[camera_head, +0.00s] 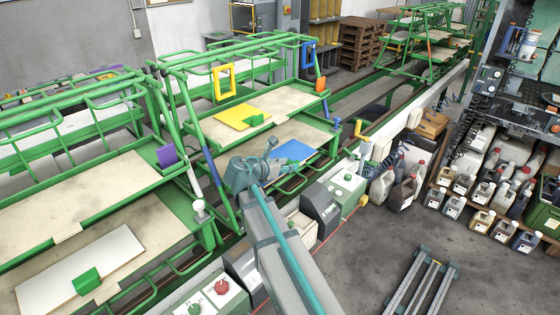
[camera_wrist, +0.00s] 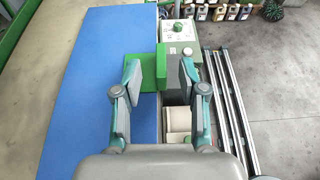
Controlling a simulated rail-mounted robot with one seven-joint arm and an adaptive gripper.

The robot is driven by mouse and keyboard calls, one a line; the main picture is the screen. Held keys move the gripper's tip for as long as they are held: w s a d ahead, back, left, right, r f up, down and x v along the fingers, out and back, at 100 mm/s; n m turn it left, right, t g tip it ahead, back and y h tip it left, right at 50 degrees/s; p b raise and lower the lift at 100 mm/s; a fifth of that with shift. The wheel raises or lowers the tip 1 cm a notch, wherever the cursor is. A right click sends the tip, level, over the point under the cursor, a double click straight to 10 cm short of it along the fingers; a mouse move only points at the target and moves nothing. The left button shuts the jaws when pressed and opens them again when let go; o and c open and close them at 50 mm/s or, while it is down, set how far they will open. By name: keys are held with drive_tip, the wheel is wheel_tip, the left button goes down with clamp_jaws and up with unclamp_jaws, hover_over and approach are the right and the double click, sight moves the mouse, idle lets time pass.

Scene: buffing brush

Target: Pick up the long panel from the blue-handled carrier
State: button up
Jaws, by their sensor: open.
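The blue panel (camera_head: 293,151) lies flat on the lower shelf of the green carrier with the blue frame-shaped handle (camera_head: 308,56); my arm partly hides it. In the wrist view the blue panel (camera_wrist: 90,90) is long and fills the left side. A green block (camera_wrist: 162,68) sits at its right edge. My gripper (camera_wrist: 160,75) is open, with one finger on each side of the green block; I cannot tell whether they touch it. In the head view my gripper (camera_head: 268,148) is at the panel's left end.
A yellow panel (camera_head: 242,116) lies on the shelf above. A white panel (camera_head: 80,270) with a green block lies on the left carrier. Control boxes (camera_head: 320,205) stand close by on the right. Grey rails (camera_head: 422,285) and open floor are at the front right.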

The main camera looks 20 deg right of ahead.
drive_tip(key=shift+p+x, duration=0.55)
drive_tip(key=shift+x, duration=1.45)
drive_tip(key=shift+s+r, duration=0.1)
clamp_jaws()
